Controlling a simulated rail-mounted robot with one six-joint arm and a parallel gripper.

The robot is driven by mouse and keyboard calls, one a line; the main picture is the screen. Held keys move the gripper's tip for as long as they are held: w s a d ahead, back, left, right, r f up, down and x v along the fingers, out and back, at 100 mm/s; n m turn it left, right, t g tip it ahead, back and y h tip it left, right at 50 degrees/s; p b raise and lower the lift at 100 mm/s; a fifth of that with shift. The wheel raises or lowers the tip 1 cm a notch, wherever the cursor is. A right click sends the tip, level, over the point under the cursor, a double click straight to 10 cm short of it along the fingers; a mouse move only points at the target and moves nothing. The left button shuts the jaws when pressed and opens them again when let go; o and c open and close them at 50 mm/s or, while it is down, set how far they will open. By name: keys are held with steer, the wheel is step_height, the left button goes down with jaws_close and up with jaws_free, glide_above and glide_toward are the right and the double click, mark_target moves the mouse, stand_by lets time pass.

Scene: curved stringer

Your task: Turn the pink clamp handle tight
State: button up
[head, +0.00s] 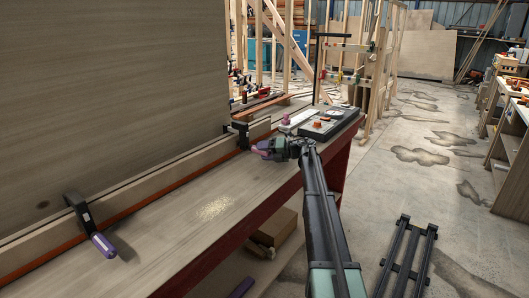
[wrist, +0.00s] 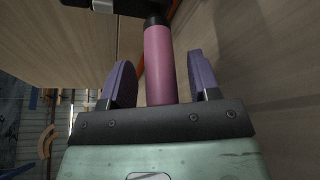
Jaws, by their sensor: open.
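The pink clamp handle (wrist: 160,66) stands between the two purple fingers of my gripper (wrist: 159,62) in the wrist view. Its dark neck leads up to a black clamp part at the top of that view. My gripper is open, with a visible gap on each side of the handle. In the head view my gripper (head: 262,148) is at the far part of the bench, beside the black clamp (head: 240,130) on the panel's edge. The fingers mostly hide the handle there.
A second clamp with a purple handle (head: 103,244) sits nearer on the bench (head: 170,235). A large wooden panel (head: 110,100) rises on the left. A dark tray (head: 330,122) with tools and a small pink object (head: 287,119) lie beyond my gripper. The floor on the right is mostly open.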

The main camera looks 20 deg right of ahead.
steer(key=p+v, duration=0.2)
steer(key=v, duration=0.8)
steer(key=shift+s+d+r, duration=0.1)
steer(key=shift+s+d, duration=0.2)
steer(key=shift+r, duration=0.1)
